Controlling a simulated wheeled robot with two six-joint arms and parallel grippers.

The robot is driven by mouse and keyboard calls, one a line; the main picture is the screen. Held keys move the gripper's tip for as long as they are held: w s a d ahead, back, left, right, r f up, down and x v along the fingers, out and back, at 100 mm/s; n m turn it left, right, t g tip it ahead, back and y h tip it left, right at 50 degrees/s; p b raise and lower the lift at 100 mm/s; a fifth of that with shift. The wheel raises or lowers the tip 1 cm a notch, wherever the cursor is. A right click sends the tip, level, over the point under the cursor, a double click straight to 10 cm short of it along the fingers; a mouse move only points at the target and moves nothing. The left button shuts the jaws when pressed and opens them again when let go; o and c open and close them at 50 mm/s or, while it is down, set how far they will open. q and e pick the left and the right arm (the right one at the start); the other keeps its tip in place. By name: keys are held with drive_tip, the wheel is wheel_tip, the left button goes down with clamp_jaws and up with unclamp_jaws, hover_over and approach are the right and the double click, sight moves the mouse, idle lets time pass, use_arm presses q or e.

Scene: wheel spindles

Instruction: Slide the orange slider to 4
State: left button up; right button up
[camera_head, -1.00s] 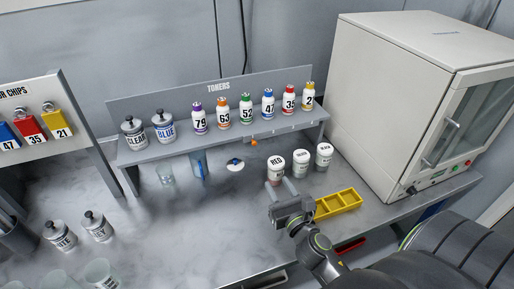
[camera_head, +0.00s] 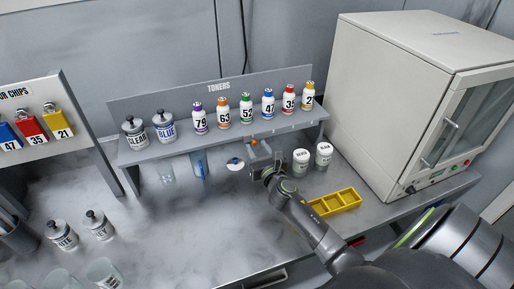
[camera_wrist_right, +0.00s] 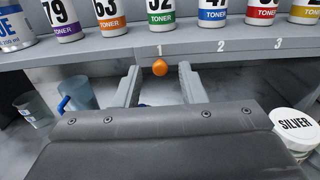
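The orange slider (camera_wrist_right: 160,68) is a small round knob on the front edge of the toner shelf, just below the mark 1 in the right wrist view. It also shows in the head view (camera_head: 254,142). Marks 2 and 3 run along the edge to its right; mark 4 is not visible in the right wrist view. My right gripper (camera_wrist_right: 157,84) is open, with one finger on each side of the knob and a gap visible on both sides. In the head view my right gripper (camera_head: 263,158) is just below the shelf edge. My left gripper is not in view.
Several numbered toner bottles (camera_head: 245,111) stand on the shelf (camera_head: 182,147) above the slider. White-lidded jars (camera_head: 301,160) and a yellow tray (camera_head: 335,202) are on the counter to the right. A blue-handled cup (camera_wrist_right: 78,92) stands below the shelf on the left.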

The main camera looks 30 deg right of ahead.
drive_tip(key=shift+w+d, duration=0.1)
drive_tip(key=shift+w, duration=0.3)
clamp_jaws()
